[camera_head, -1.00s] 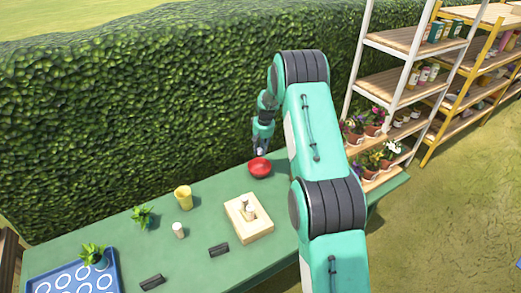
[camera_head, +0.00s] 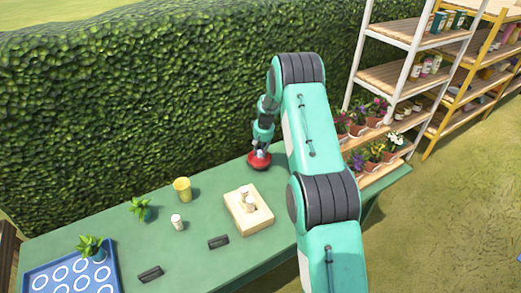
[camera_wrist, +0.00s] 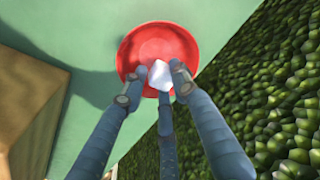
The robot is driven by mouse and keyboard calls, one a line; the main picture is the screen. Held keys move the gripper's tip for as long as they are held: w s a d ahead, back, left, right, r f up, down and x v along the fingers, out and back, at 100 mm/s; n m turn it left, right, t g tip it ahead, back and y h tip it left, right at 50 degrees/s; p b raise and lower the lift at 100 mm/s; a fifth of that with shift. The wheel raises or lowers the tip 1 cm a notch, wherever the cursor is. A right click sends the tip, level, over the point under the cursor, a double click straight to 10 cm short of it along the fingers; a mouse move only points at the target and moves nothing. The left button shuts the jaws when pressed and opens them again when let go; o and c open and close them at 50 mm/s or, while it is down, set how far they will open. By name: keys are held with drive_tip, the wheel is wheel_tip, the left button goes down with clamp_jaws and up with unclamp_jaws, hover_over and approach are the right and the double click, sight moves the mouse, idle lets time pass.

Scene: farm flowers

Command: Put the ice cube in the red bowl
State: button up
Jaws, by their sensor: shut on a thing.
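The red bowl (camera_head: 259,164) stands on the green table near its back edge, by the hedge. It also shows at the top middle of the wrist view (camera_wrist: 150,38). My gripper (camera_head: 260,152) is directly over the bowl, with its fingertips low at the bowl's opening. In the wrist view my gripper (camera_wrist: 158,80) is shut on the white ice cube (camera_wrist: 159,74), held between its fingers. The cube overlaps the near part of the bowl there; I cannot tell whether it touches the bowl. In the head view my fingers mostly hide the cube.
A wooden block (camera_head: 262,221) with pale cylinders stands front-left of the bowl. A yellow cup (camera_head: 182,189), a small white cylinder (camera_head: 177,222), dark pieces (camera_head: 218,242), potted plants (camera_head: 141,209) and a blue tray (camera_head: 40,272) are further left. The hedge (camera_head: 120,110) rises close behind.

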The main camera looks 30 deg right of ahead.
sight(261, 152)
drive_tip(key=shift+f+b, duration=0.5)
drive_tip(key=shift+f, duration=1.15)
drive_tip(key=o, duration=0.9)
drive_tip(key=shift+o, duration=0.2)
drive_tip(key=shift+r+p, duration=1.25)
drive_tip(key=shift+r, duration=2.2)
drive_tip(key=shift+r, duration=0.1)
